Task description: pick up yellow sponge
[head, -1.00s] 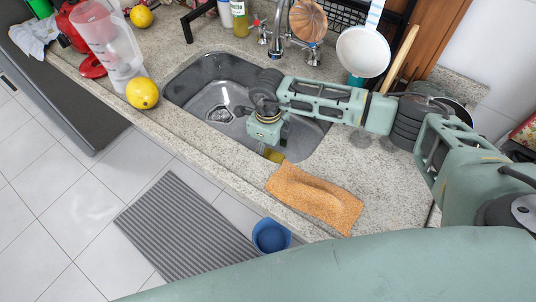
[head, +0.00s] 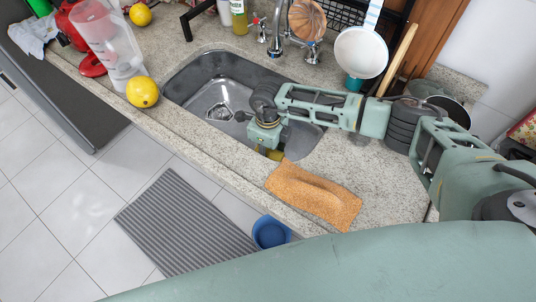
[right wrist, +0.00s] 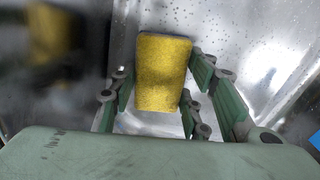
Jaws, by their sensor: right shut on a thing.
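The yellow sponge (right wrist: 162,75) is between the two fingers of my right gripper (right wrist: 155,105) in the right wrist view, and the fingers are shut on it. In the head view only a small part of the sponge (head: 275,155) shows below my right gripper (head: 270,150), at the near right end of the metal sink (head: 190,82). The wrist hides the rest. I cannot tell from these views whether the sponge touches the sink floor. My left gripper is not in view.
The faucet (head: 278,30) stands behind the sink. A white pan (head: 361,52) hangs at the back right.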

